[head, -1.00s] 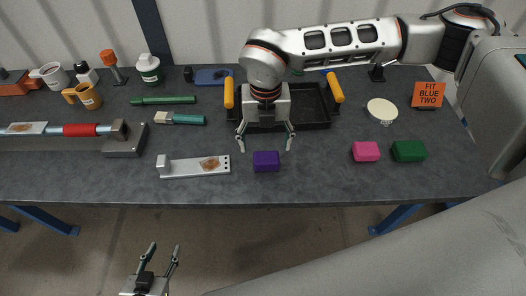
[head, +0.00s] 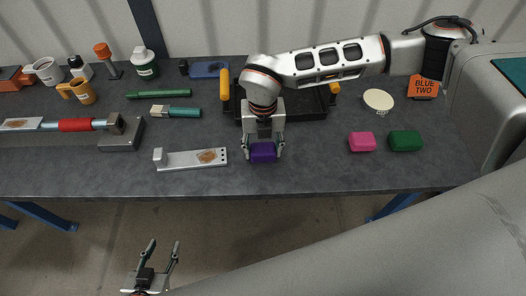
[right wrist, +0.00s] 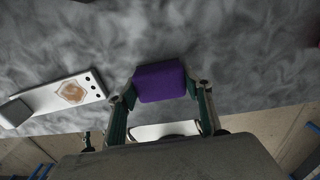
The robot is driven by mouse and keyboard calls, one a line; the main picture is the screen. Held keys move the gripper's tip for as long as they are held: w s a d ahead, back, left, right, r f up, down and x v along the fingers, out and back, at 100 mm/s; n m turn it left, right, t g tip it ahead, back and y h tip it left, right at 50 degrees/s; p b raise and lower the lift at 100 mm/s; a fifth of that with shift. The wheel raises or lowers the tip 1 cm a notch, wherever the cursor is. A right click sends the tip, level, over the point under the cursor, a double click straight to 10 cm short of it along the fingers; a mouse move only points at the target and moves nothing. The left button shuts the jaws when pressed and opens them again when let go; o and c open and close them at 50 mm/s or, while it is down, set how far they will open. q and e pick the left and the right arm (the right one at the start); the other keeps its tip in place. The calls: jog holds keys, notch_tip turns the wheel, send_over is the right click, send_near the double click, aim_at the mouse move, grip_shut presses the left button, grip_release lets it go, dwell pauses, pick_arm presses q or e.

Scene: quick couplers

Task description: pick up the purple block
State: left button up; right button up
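The purple block (head: 263,153) lies on the grey workbench near its front edge, below the black tray. My right gripper (head: 264,156) points down over it, one finger along each side. In the right wrist view the purple block (right wrist: 160,82) sits between the fingertips, which appear to touch its sides. The gripper looks shut on it. The block appears still at bench level. My left gripper (head: 162,252) is open and empty, in front of the bench and away from it.
A metal bracket (head: 190,159) lies just left of the purple block. A pink block (head: 362,142) and a green block (head: 405,141) are to the right. The black tray (head: 305,104) with yellow handles is behind. Bench between the purple and pink blocks is clear.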

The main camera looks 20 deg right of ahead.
aim_at(263, 148)
jog(key=shift+r, duration=0.1)
jog(key=shift+c, duration=0.6)
notch_tip(263, 148, up, 20)
jog(key=shift+p, duration=0.35)
